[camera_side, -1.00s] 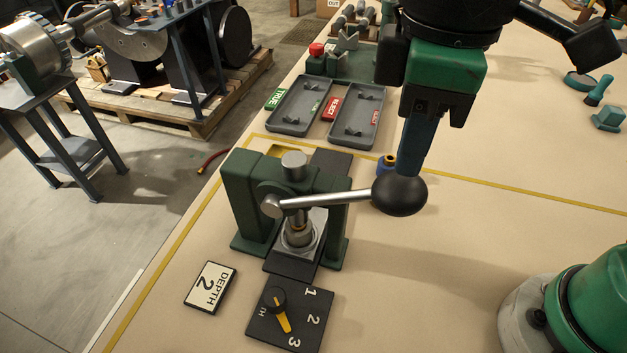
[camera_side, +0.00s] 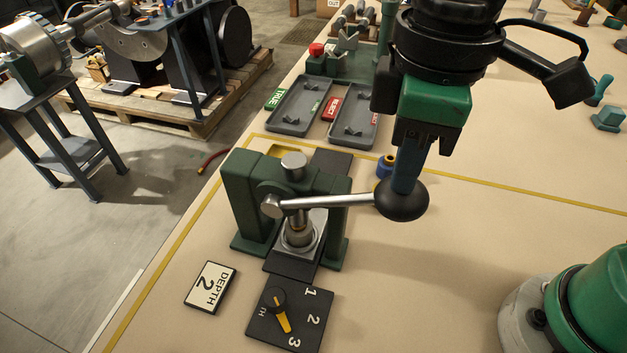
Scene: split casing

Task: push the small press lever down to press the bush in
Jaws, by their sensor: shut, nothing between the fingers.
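The small press (camera_side: 239,196) is a dark green frame with a steel ram (camera_side: 293,166) at its top. Its lever (camera_side: 330,201) is a steel rod that points right, close to level, and ends in a black ball knob (camera_side: 401,206). My gripper (camera_side: 404,190) is shut, pointing down, with its fingertips at the top of the knob; they appear to touch it. The bush (camera_side: 298,231) sits under the ram on a light metal block (camera_side: 311,236). How deep the bush sits is hard to tell.
A dial plate (camera_side: 314,322) with a yellow pointer lies in front of the press, beside a "DEPTH 2" card (camera_side: 210,287). Two grey trays (camera_side: 299,106) (camera_side: 355,116) lie behind. A blue ring-shaped part (camera_side: 384,167) stands behind the knob.

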